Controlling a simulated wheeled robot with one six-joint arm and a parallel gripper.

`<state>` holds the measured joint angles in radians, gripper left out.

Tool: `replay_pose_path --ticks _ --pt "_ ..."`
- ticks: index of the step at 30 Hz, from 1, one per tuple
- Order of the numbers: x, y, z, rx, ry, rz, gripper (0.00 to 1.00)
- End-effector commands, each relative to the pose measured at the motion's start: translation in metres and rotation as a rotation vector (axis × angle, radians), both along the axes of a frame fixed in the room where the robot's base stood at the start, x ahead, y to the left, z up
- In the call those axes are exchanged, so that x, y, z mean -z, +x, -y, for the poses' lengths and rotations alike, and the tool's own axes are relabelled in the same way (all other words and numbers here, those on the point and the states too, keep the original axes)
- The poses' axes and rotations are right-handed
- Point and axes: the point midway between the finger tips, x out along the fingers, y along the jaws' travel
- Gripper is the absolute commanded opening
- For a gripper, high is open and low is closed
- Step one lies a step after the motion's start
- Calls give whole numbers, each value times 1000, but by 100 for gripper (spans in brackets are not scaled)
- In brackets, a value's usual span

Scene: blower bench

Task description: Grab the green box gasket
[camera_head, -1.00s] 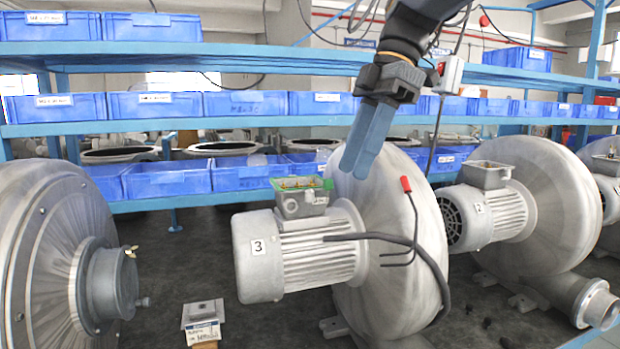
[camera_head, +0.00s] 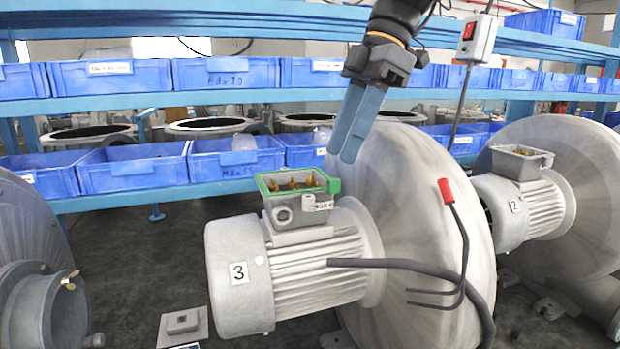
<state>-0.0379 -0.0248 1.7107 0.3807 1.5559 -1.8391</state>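The green box gasket (camera_head: 331,186) is a thin green frame on the top rim of the open grey terminal box (camera_head: 297,213), which sits on the motor marked 3 (camera_head: 285,270). Several brass-coloured posts stand inside the box. My gripper (camera_head: 348,158) is above and to the right of the gasket, pointing down, apart from it. Its two blue fingers look close together, and I cannot tell whether a gap lies between them. Nothing shows held at the tips.
A large blower housing (camera_head: 410,190) stands right of the motor. A black cable (camera_head: 400,265) and a red-ended lead (camera_head: 446,191) cross in front of it. Blue bins (camera_head: 133,168) fill the shelves behind. A grey cover plate (camera_head: 182,325) lies at the lower left.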

Motion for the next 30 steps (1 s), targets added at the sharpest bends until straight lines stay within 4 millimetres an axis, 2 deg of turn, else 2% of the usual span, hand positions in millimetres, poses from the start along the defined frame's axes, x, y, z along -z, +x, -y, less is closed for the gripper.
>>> replay_pose_path --ticks 12,20,26,30 --pt "45 -7 -16 0 -1 -2 34" --pt "48 -6 -17 1 0 0 34" --pt "48 -6 -17 1 0 0 2" --pt "48 -6 -17 1 -1 0 0"
